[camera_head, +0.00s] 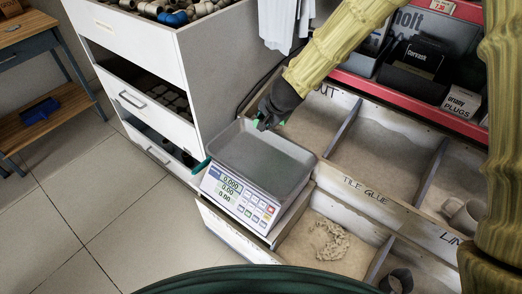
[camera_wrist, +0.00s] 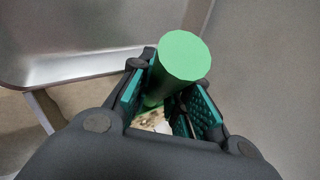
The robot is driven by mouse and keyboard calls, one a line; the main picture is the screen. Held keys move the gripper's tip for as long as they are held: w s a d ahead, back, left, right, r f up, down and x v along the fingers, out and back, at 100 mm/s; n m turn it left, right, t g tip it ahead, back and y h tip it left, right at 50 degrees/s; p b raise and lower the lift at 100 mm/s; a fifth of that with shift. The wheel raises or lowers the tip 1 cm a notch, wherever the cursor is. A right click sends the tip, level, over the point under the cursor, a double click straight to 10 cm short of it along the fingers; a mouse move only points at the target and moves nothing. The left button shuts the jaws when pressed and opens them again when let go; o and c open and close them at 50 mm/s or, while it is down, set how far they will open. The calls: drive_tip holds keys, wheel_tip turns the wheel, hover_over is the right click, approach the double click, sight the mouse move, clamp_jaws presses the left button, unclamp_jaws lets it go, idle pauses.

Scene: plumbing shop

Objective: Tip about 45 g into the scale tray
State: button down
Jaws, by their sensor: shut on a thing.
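The scale (camera_head: 236,200) stands on a ledge of the bins, and its display reads zeros. Its grey metal scale tray (camera_head: 262,160) looks empty in the head view. In the wrist view my gripper (camera_wrist: 172,92) is shut on a green cylindrical handle (camera_wrist: 182,58) that points toward the camera. What the handle belongs to is mostly hidden behind the fingers; a small pale patch shows between them. The tray's rim (camera_wrist: 80,72) shows at upper left there.
Open bins with sandy powder lie right of the scale, one marked TILE GLUE (camera_head: 372,150). A beige mug-like fitting (camera_head: 463,214) and a dark cup (camera_head: 398,281) sit in bins at right. A white drawer cabinet (camera_head: 150,75) stands close at left.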

drive_tip(key=s+a+f+m+h+p, duration=0.1)
drive_tip(key=s+a+m, duration=0.3)
drive_tip(key=a, duration=0.5)
drive_tip(key=s+a+f+m+h+p, duration=0.2)
drive_tip(key=s+a+m+p, duration=0.1)
drive_tip(key=a, duration=0.6)
drive_tip(key=shift+s+m, duration=0.9)
drive_tip(key=shift+s, duration=0.05)
drive_tip(key=shift+d, duration=0.15)
drive_tip(key=shift+w+d+r+y+b, duration=0.15)
drive_tip(key=shift+d+r+y+b, duration=0.2)
drive_tip(key=shift+r, duration=0.25)
drive_tip(key=shift+w+d+r+y+b, duration=0.1)
drive_tip(key=shift+d+r+y+b, duration=0.1)
drive_tip(key=shift+r+y+b, duration=0.3)
drive_tip(key=shift+r+m, duration=0.1)
drive_tip(key=shift+m, duration=0.2)
drive_tip(key=shift+w+d+r+g+y+b, duration=0.25)
drive_tip(key=shift+d+r+y+b, duration=0.3)
drive_tip(key=shift+r, duration=0.2)
drive_tip(key=shift+w+d+r+g+y+b, duration=0.15)
drive_tip(key=shift+d+r+g+y+b, duration=0.2)
drive_tip(key=shift+d+r, duration=0.35)
drive_tip(key=shift+s+a+f, duration=0.1)
drive_tip(key=shift+a+f, duration=0.05)
drive_tip(key=shift+a, duration=0.15)
